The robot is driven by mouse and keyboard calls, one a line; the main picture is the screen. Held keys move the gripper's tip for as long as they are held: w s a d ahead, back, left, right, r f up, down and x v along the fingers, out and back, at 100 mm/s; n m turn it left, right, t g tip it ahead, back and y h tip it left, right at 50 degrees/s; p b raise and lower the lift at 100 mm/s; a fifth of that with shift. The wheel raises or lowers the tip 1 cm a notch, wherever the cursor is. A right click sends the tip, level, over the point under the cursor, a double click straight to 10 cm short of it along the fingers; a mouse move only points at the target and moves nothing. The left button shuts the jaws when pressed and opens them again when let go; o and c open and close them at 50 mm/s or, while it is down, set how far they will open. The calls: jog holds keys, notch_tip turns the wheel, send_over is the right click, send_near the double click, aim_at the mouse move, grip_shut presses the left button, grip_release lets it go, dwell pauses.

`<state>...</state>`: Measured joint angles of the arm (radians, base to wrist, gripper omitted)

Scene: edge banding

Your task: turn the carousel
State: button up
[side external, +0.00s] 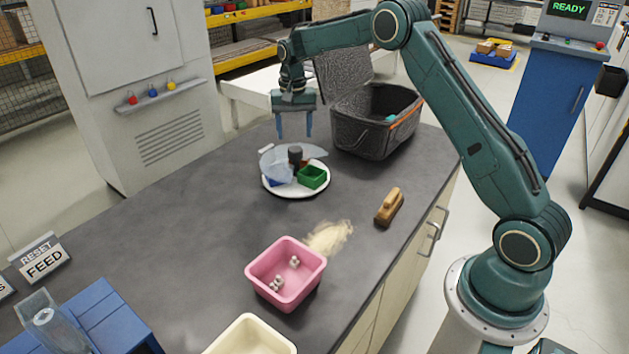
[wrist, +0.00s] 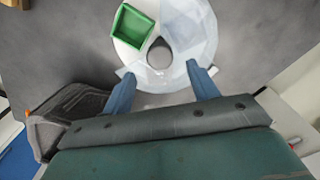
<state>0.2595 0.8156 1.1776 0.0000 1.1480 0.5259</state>
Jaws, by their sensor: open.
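The carousel (side external: 312,191) is a round white turntable on the grey bench. It carries a green square bin (side external: 313,177), a blue bin partly hidden under a clear cover (side external: 275,162), and a dark upright knob (side external: 295,155) at its middle. My gripper (side external: 295,136) points down above the carousel's far side, its blue fingers apart with nothing between them. In the wrist view the carousel (wrist: 137,70) lies ahead of my open fingers (wrist: 161,80), with the green bin (wrist: 131,26) at its upper left and the knob (wrist: 159,53) near the middle.
An open black case (side external: 375,122) stands behind and right of the carousel. A wooden-handled brush (side external: 389,207), a pale dust pile (side external: 329,237), a pink bin (side external: 286,274) with small pieces and a cream bin (side external: 250,338) are nearer. The bench left of the carousel is clear.

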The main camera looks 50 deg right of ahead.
aim_at(295, 148)
jog(key=shift+f, duration=2.6)
grip_shut()
